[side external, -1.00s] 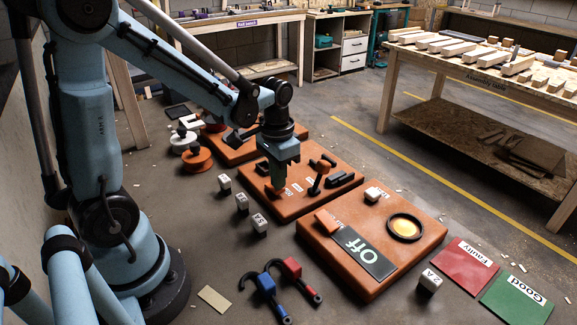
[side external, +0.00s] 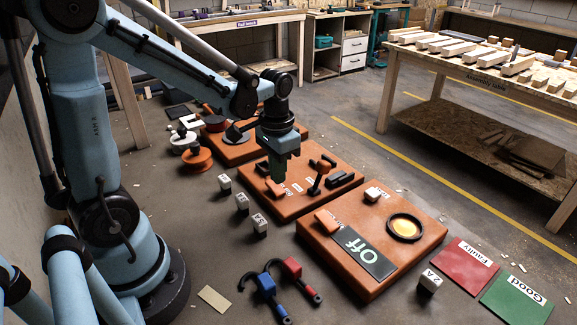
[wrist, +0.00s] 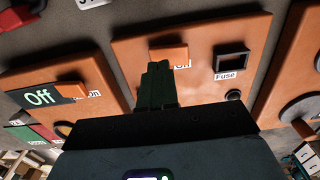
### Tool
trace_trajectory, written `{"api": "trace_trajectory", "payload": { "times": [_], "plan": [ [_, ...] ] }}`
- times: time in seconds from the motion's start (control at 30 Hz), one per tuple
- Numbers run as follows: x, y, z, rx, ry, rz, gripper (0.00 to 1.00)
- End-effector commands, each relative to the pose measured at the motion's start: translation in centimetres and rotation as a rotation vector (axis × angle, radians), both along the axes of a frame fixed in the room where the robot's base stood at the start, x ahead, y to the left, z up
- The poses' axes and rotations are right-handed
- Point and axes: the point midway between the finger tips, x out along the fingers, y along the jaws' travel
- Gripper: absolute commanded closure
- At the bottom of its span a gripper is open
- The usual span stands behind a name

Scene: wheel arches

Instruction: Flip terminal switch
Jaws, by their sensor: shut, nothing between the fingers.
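The middle orange board (side external: 300,205) carries a small orange switch block (side external: 275,188) with a white label beside it. The switch block also shows in the wrist view (wrist: 168,53), with its label, partly hidden, reading "On". My gripper (side external: 279,180) points down just above this block, shut and empty. In the wrist view the dark green fingers (wrist: 160,66) overlap the block's lower edge; I cannot tell whether they touch. The front orange board (side external: 385,270) has an orange slider (side external: 327,221) at one end of a dark plate reading "Off" (side external: 365,256).
The front board bears a round yellow button (side external: 405,228) and a white cube (side external: 373,195). Labelled cubes (side external: 242,203) and blue and red hooked tools (side external: 266,285) lie on the floor nearby.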

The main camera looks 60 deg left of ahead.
Motion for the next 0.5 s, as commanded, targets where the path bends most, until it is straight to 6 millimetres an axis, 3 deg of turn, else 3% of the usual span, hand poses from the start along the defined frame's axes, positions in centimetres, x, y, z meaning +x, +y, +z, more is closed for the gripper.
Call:
{"api": "trace_trajectory", "payload": {
  "times": [0.5],
  "plan": [
    [0.0,0.0,3.8,0.0,0.0,0.0,1.0]
  ]
}}
